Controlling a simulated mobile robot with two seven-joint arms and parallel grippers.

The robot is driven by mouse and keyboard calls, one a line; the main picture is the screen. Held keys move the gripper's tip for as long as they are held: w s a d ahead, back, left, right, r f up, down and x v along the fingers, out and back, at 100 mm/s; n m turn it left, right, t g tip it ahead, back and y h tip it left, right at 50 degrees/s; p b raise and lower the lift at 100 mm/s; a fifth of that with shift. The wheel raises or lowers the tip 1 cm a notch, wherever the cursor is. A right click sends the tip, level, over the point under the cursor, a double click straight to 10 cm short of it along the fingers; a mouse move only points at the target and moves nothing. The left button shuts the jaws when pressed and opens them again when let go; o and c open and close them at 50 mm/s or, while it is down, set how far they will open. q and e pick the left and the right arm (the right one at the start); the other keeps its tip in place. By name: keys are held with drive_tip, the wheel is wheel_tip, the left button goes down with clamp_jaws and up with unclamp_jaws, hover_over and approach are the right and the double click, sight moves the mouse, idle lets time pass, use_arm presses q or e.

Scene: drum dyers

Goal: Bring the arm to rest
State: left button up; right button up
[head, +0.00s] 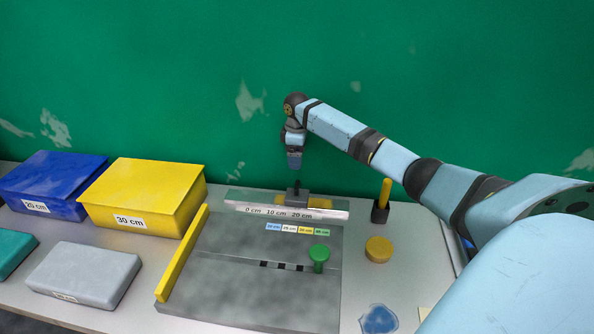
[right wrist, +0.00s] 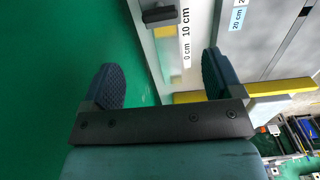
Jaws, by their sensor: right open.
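My right arm reaches in from the right in the head view, and its wrist bends down in front of the green wall (head: 200,80). My right gripper (head: 295,164) points down above the back of the grey board. In the right wrist view its two dark, ridged fingers (right wrist: 160,78) stand wide apart with nothing held between them. A dark knob on a grey block (head: 296,198) is just below the gripper in the head view, apart from it as far as I can tell. My left gripper is not in view.
A clear ruler strip (head: 262,211) edges the grey board (head: 225,275), with a yellow bar (head: 183,253) at left and a green knob (head: 319,254). Blue (head: 50,185) and yellow (head: 142,195) boxes stand left. A yellow-handled tool (head: 384,193) and yellow disc (head: 379,250) stand right.

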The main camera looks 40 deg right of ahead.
wheel_tip(320, 180, up, 2)
drive_tip(key=shift+r, duration=0.15)
idle(0.6)
